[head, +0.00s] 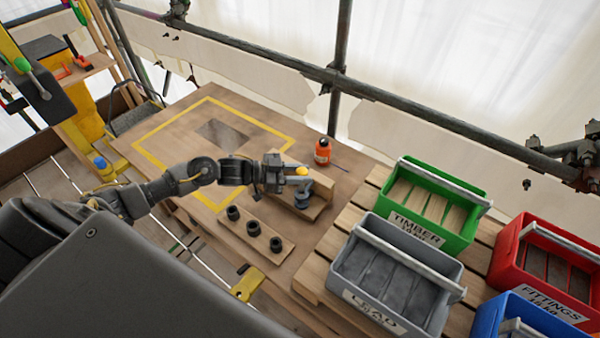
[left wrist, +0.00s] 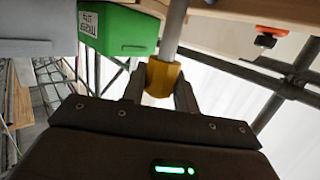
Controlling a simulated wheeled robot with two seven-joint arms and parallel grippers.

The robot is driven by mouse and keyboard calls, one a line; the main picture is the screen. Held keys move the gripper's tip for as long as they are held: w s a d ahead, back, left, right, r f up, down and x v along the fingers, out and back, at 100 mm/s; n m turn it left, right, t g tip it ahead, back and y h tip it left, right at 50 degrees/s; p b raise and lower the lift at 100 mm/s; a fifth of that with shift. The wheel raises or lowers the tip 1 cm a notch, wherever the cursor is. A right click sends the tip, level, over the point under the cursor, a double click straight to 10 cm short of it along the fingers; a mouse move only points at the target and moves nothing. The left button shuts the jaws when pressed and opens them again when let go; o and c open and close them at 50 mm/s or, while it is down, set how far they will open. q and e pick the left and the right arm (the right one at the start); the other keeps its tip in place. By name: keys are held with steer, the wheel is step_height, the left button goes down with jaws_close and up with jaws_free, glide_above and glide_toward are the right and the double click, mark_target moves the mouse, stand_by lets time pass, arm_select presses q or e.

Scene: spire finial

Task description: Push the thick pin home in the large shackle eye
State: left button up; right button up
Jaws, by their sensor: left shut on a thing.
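My left gripper (head: 290,175) is over the wooden block (head: 312,208) near the table's right end. It is shut on the yellow head of the thick pin (head: 302,171). The left wrist view shows the yellow head (left wrist: 160,80) between the two fingers, with the pin's grey shank (left wrist: 173,35) running away from the gripper. The grey shackle (head: 304,194) is on the block, just below the pin head. The gripper partly hides it. How far the shank sits in the large eye cannot be told. My right gripper is not in view.
A board with black round sockets (head: 254,229) lies in front of the block. An orange bottle (head: 322,151) stands behind it. Green (head: 436,205), grey (head: 395,275), red (head: 548,262) and blue bins fill the right. The yellow-outlined table area (head: 190,125) is mostly clear.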

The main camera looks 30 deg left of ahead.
mark_target(300, 190)
arm_select(q)
steer(key=shift+p, duration=0.3)
stand_by(0.6)
steer(key=shift+f+b, duration=0.8)
steer(key=shift+f, duration=0.3)
steer(key=shift+f+b, duration=1.7)
steer(key=shift+f, duration=0.7)
steer(key=o, duration=1.1)
steer(key=b+v, duration=0.2)
steer(key=v, duration=0.9)
steer(key=shift+d, duration=0.1)
